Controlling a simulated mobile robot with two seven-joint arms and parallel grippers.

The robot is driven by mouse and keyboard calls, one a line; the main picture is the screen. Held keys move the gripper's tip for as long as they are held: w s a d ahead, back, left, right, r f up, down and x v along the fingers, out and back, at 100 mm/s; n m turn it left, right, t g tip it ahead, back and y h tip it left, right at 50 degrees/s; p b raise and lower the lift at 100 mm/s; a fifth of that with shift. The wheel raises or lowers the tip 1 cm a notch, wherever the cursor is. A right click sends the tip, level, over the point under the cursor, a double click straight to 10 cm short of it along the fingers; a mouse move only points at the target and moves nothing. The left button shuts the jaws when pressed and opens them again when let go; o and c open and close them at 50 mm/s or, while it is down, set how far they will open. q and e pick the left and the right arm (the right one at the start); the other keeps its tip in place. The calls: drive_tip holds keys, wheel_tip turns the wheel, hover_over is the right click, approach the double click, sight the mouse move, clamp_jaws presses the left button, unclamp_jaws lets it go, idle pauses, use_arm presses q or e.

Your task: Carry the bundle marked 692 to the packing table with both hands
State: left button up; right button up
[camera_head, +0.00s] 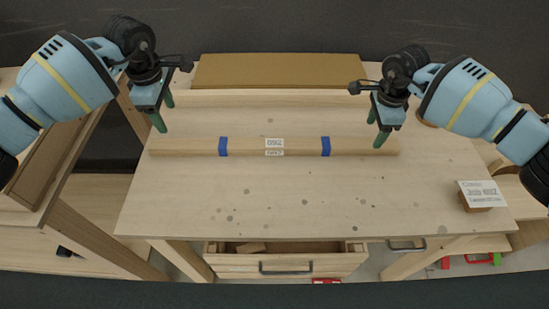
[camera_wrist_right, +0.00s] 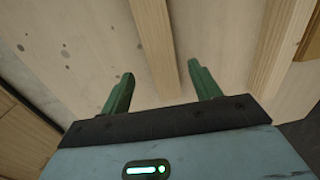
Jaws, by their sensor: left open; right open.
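A long pale wooden bundle (camera_head: 300,146) lies across the workbench, with two blue bands and a white label (camera_head: 274,146) at its middle; the digits are too small to read surely. My left gripper (camera_head: 163,114) is open and empty above and just behind the bundle's left end. My right gripper (camera_head: 377,128) is open at the bundle's right end. In the right wrist view the bundle's end (camera_wrist_right: 155,45) shows between the two spread green fingers (camera_wrist_right: 161,90); neither finger clearly touches it. I cannot tell which surface is the packing table.
The workbench (camera_head: 285,200) is mostly clear in front of the bundle. A card on a small block (camera_head: 482,195) stands at its right edge. A brown board (camera_head: 277,72) lies along the back. An open drawer (camera_head: 285,263) sits below. Another wooden bench (camera_head: 75,160) is at left.

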wheel_tip(320, 180, up, 6)
drive_tip(key=shift+s, duration=0.25)
idle(0.5)
